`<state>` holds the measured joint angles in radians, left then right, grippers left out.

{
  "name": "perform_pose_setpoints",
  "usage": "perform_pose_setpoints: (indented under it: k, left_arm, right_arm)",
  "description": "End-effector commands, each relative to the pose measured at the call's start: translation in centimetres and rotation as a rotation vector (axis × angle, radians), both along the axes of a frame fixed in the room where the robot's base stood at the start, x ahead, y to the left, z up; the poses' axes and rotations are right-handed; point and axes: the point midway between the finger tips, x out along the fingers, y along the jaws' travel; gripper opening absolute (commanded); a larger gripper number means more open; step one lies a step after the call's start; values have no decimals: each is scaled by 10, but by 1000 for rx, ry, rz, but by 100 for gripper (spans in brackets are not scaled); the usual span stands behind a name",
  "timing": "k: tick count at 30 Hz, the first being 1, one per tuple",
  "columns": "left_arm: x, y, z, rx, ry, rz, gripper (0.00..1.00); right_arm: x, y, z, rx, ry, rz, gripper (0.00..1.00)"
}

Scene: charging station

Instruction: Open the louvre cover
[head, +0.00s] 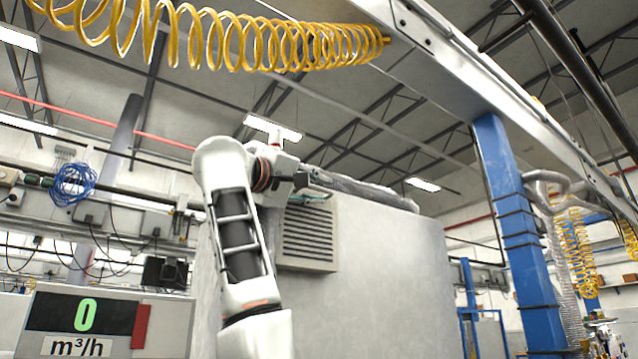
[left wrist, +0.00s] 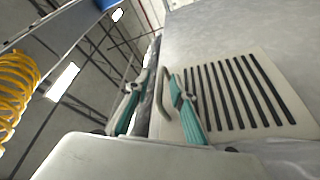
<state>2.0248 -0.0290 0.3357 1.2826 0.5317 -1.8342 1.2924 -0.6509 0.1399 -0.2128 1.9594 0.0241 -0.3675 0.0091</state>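The louvre cover (head: 308,236) is a beige panel with dark slats on the side of a large grey block, upper edge partly behind my left arm. It also shows in the left wrist view (left wrist: 290,92). A pale bar (left wrist: 159,92), seemingly its handle, stands at the cover's edge. My left gripper (head: 322,192) is at the cover's top; in the left wrist view its teal fingers (left wrist: 158,92) are apart, with the pale bar appearing in the gap, nearer the right finger. Contact cannot be told. The cover looks flat against the block. My right gripper is out of view.
The grey block (head: 391,278) fills the middle. A display reading 0 m³/h (head: 85,318) stands at the lower left. A blue post (head: 515,230) rises at the right, and a yellow coiled hose (head: 240,40) hangs overhead.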

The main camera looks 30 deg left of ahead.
Motion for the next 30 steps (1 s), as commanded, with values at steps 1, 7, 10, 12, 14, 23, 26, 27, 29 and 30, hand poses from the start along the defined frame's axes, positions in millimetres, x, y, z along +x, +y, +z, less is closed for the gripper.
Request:
perform_pose_setpoints:
  k: [1,7,10,12,14,23,26,27,29,30]
  left_arm:
    - [4,0,2,2,2,1,23]
    - [11,-1,2,2,1,1,23]
    - [12,-1,1,1,1,1,23]
    - [11,-1,1,1,1,1,23]
    - [11,-1,1,1,1,1,10]
    - [11,-1,1,3,1,1,0]
    - [13,-3,0,9,-2,1,0]
    - [14,-4,0,12,-3,1,0]
    - [16,-6,-2,21,-7,1,0]
    - [18,-8,-3,30,-10,1,0]
  right_arm:
    - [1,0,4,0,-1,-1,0]
    - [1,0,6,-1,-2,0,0]
    - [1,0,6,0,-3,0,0]
    - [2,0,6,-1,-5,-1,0]
    - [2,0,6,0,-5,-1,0]
    - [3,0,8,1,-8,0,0]
    - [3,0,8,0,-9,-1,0]
    - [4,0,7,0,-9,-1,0]
    - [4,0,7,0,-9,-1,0]
    - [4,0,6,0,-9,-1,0]
